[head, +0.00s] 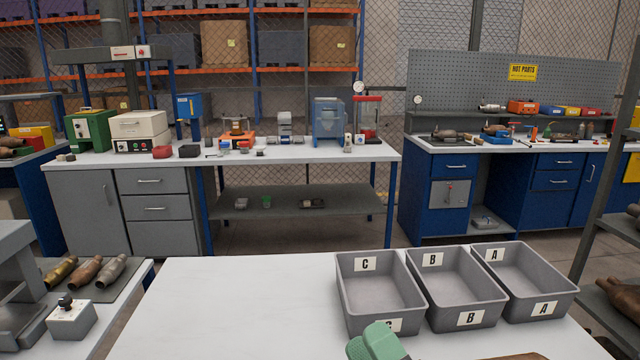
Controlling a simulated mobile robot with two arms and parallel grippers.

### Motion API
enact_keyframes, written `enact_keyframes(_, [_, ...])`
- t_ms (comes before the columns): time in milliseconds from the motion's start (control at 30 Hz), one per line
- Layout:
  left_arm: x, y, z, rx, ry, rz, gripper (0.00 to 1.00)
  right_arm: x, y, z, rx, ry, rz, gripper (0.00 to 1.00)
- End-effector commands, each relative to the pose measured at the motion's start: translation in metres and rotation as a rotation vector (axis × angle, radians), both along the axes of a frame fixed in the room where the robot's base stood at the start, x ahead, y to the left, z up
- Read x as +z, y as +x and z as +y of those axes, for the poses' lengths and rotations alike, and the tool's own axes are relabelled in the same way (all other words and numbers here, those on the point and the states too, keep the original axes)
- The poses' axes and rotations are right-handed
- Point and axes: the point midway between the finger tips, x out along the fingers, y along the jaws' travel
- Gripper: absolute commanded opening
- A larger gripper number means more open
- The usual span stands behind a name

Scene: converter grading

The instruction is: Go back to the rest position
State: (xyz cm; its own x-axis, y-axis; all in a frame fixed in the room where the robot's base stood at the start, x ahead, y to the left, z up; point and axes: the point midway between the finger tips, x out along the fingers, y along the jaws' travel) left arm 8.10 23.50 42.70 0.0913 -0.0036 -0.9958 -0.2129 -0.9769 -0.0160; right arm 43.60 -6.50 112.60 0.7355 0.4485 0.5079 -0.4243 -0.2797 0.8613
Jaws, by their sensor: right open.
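My right gripper (378,342) shows as a green part at the bottom edge, just in front of the bin marked C. It is open, and nothing shows held in it. The rest of it is cut off by the frame. My left gripper is not in view. Three grey bins stand side by side on the white table (230,300): bin C (372,263), bin B (430,256) and bin A (487,252). All three look empty.
A brown part (515,356) is barely visible at the bottom edge. Several converters (88,271) lie on a dark mat at left, by a small control box (70,317). A shelf rack (606,245) stands at right. The white table's left part is clear.

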Motion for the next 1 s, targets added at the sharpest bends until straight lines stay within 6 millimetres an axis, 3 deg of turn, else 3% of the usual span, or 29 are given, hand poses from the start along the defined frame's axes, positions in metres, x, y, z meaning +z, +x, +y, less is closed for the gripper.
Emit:
enact_keyframes(33, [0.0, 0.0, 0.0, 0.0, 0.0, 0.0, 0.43, -0.019, 0.006, -0.021, -0.058, 0.105, 0.152, 0.52])
enact_keyframes(167, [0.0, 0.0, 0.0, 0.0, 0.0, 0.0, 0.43, -0.08, 0.009, -0.072, -0.213, 0.377, 0.557, 0.52])
enact_keyframes(267, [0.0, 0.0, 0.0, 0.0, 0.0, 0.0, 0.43, -0.135, -0.008, -0.102, -0.342, 0.569, 0.863, 0.52])
enact_keyframes(400, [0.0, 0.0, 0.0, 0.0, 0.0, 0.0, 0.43, -0.199, -0.051, -0.127, -0.506, 0.773, 1.225, 0.52])
enact_keyframes(600, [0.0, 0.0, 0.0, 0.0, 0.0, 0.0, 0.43, -0.249, -0.116, -0.139, -0.686, 0.942, 1.579, 0.52])
enact_keyframes(833, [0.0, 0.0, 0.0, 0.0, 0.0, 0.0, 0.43, -0.278, -0.189, -0.142, -0.874, 1.053, 1.901, 0.52])
enact_keyframes(1000, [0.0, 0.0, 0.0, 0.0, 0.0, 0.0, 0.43, -0.324, -0.173, -0.14, -0.881, 1.04, 1.907, 0.52])
